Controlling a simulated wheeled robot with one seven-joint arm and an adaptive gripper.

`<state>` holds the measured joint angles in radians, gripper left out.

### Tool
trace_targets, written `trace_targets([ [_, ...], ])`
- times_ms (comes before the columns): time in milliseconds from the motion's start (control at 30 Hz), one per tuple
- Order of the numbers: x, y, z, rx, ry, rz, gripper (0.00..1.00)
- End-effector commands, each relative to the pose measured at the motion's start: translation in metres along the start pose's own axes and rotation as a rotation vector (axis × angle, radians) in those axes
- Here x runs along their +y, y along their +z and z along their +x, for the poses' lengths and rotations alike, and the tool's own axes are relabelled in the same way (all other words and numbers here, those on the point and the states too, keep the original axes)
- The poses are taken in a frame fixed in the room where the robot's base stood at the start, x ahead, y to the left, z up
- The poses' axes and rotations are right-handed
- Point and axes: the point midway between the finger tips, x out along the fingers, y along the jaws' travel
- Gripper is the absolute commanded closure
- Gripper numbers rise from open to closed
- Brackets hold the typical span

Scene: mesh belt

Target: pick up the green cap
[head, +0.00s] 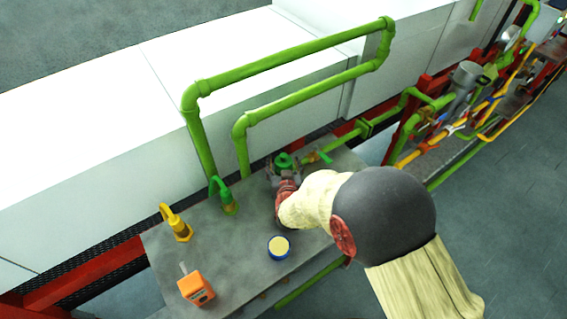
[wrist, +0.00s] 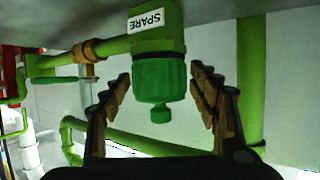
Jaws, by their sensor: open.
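The green cap (wrist: 160,78) is a ribbed cylinder with a small knob. In the wrist view it adjoins a lighter green block with a white "SPARE" label (wrist: 146,20), which reads upside down. In the head view the cap (head: 284,160) is at the back of the grey table top, partly hidden by my gripper. My gripper (wrist: 162,76) is open, one finger on each side of the cap. Gaps show between both fingers and the cap in the wrist view. My gripper (head: 284,177) also shows in the head view, at the near side of the cap.
On the grey table (head: 240,255) stand a yellow hooked fitting (head: 178,224), a green hooked fitting (head: 222,196), a blue-rimmed round container (head: 278,247) and an orange box (head: 196,288). Tall green pipes (head: 290,56) rise behind. A side pipe (wrist: 110,47) runs close to the cap.

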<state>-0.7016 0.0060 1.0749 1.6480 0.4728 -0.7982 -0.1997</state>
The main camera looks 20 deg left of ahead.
Motion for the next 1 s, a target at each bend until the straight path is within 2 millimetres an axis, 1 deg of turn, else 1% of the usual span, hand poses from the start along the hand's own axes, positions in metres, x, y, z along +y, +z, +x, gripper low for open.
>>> trace_targets([
  [233,0.0001,-0.0012,0.0021,0.001,0.0,0.001,0.39],
  [267,0.0001,-0.0011,0.002,0.001,0.0,0.001,0.4],
  [1000,0.0002,-0.0008,0.0018,0.0,0.0,0.001,0.82],
])
